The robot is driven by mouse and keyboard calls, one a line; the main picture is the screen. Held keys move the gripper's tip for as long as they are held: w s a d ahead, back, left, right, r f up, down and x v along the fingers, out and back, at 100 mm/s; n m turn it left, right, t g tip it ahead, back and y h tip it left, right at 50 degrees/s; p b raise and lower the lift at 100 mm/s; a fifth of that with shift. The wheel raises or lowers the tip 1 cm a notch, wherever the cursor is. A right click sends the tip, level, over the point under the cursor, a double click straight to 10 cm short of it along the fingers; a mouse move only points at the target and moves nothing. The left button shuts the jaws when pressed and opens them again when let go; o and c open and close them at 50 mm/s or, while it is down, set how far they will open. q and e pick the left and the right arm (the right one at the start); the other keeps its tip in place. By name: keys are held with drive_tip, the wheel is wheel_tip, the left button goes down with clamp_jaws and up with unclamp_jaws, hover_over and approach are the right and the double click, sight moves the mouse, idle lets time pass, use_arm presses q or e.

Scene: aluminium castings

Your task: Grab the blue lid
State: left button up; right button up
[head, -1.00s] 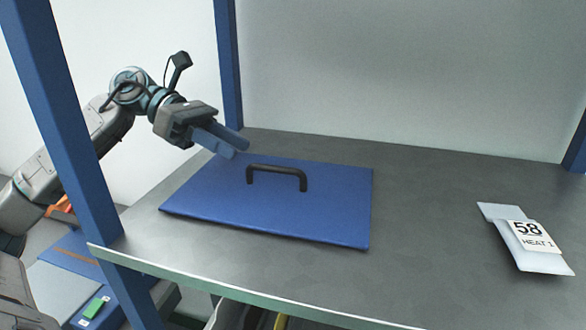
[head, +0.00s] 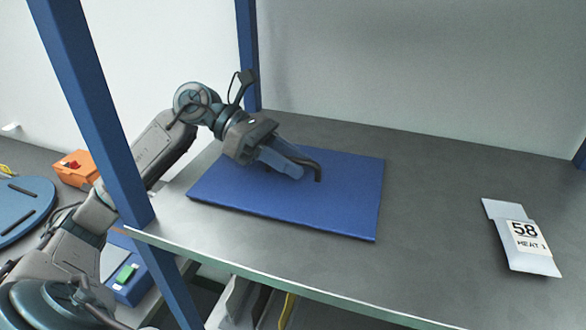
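The blue lid (head: 335,205) lies flat on the grey shelf. Its black handle (head: 317,168) stands up from the middle; the right end shows, and the rest is hidden by my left gripper. My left gripper (head: 300,168) reaches in from the left over the lid, with its blue-grey fingers at the handle. The fingers overlap the handle in the picture; I cannot tell whether they are closed on it. My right gripper is not in view.
Blue posts (head: 88,110) frame the shelf, one close to my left arm. An orange bin (head: 75,170) is at the left. The shelf between lid and sign is clear.

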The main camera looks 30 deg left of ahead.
use_arm(q)
drive_tip(key=shift+c, duration=0.5)
clamp_jaws()
drive_tip(key=shift+r, duration=0.15)
